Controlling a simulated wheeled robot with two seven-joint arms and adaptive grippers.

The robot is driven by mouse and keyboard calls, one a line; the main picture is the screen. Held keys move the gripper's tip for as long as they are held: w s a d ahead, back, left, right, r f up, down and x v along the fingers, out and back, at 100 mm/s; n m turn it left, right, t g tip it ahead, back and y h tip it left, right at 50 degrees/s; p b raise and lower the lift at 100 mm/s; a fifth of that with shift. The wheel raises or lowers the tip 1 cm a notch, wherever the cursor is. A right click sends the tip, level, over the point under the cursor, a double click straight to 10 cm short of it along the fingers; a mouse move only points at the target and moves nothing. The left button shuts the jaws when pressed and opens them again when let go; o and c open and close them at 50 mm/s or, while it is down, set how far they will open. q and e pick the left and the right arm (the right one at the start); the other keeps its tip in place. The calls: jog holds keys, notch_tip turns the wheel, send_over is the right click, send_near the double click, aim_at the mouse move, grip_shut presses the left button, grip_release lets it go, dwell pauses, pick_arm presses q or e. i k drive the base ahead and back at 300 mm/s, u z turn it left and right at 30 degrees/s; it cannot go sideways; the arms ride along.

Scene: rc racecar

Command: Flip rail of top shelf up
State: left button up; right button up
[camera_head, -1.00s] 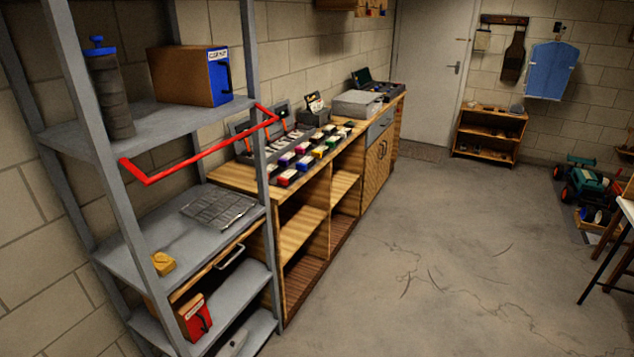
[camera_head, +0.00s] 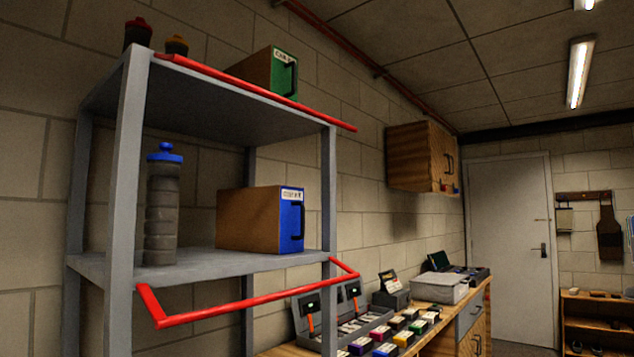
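A grey metal shelf unit (camera_head: 127,150) stands at the left. Its top shelf (camera_head: 230,97) has a red rail (camera_head: 262,92) running along its front edge at about the shelf's level, slightly above it at the right end. A second red rail (camera_head: 240,303) hangs out in front of and below the shelf under it. Neither of my grippers is in view.
On the top shelf stand a green-fronted box (camera_head: 283,75), a red-capped bottle (camera_head: 138,33) and a yellow-capped one (camera_head: 176,46). Below are a blue-capped bottle (camera_head: 162,205) and a blue-fronted box (camera_head: 290,218). A workbench (camera_head: 440,341) with several small coloured boxes adjoins at the right.

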aim_at(201, 69)
jog(key=z, duration=0.05)
jog(key=k, duration=0.65)
jog(key=u, duration=0.45)
jog(key=i, duration=1.6)
jog(key=z, duration=0.15)
